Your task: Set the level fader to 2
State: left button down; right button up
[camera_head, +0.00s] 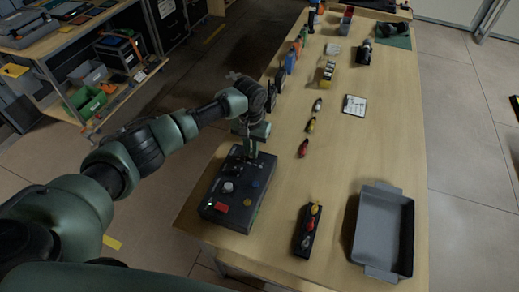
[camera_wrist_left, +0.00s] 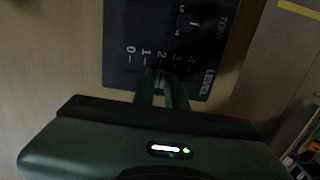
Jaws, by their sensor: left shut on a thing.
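My left gripper (camera_head: 250,153) points down at the box's far end. It also shows in the left wrist view (camera_wrist_left: 161,88), shut on the level fader, with its fingertips by the 2 mark. The fader cap is mostly hidden between the fingers. My right gripper is not in view.
A grey bin (camera_head: 383,232) and a black holder (camera_head: 301,243) with coloured pieces stand to the right of the box. A red-tipped item (camera_head: 303,148) lies beyond the box. The table (camera_head: 345,150) is clear between the bin and the white card (camera_head: 354,105).

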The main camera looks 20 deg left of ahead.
pick_arm(q)
jog(key=c, duration=1.4)
grip_release()
jog(key=shift+d, duration=0.15)
jog(key=shift+c, duration=0.2)
notch_tip(320, 180, up, 8)
jog(key=shift+f+b, duration=0.1)
jog(key=shift+b, duration=0.6)
